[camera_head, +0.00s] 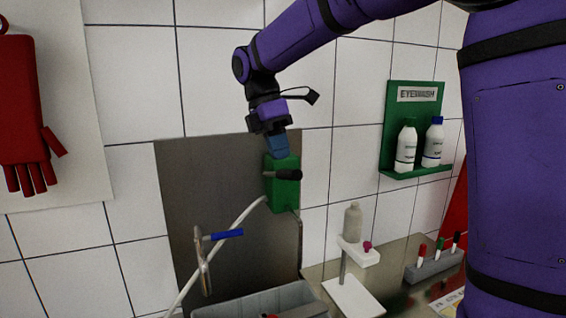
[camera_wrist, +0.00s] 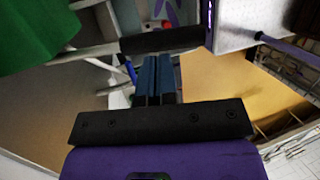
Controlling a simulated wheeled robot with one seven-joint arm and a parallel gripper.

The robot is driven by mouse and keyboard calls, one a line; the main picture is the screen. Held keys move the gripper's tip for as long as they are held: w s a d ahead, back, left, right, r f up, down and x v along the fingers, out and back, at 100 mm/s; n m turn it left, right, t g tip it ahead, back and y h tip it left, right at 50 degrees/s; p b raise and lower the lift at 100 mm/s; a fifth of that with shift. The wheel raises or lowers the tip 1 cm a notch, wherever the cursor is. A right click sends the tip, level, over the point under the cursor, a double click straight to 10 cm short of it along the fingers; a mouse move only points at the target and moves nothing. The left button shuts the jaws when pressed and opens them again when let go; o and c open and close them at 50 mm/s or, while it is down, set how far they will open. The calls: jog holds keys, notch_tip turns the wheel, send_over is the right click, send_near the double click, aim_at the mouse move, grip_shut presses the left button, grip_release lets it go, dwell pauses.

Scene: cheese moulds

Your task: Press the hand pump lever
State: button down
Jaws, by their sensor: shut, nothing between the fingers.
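The hand pump is a green box (camera_head: 284,193) on a grey metal wall panel. Its black lever (camera_head: 288,175) sticks out to the right, roughly level, with a rounded end. My gripper (camera_head: 279,154) points down just above the lever, its blue fingers shut and empty. In the wrist view the shut fingers (camera_wrist: 155,58) end close to a black bar, the lever (camera_wrist: 160,40), which crosses in front of the tips. The green pump body (camera_wrist: 35,30) fills the upper left there. I cannot tell whether the fingertips touch the lever.
A pale hose runs from the pump down to the left. A bottle stand (camera_head: 352,295) and a marker rack (camera_head: 434,266) stand right. The eyewash shelf (camera_head: 415,172) is on the wall.

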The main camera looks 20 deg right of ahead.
aim_at(285, 171)
jog(key=shift+x, duration=1.5)
jog(key=shift+f, duration=0.1)
jog(key=shift+s+f+t, duration=0.4)
jog(key=shift+f+t, duration=0.1)
jog(key=shift+f, duration=0.1)
notch_tip(285, 171, down, 11)
jog(key=s+t, duration=0.1)
jog(key=t, duration=0.4)
jog(key=shift+r+m+t, duration=0.15)
jog(key=shift+m+t, duration=0.25)
jog(key=shift+s, duration=0.2)
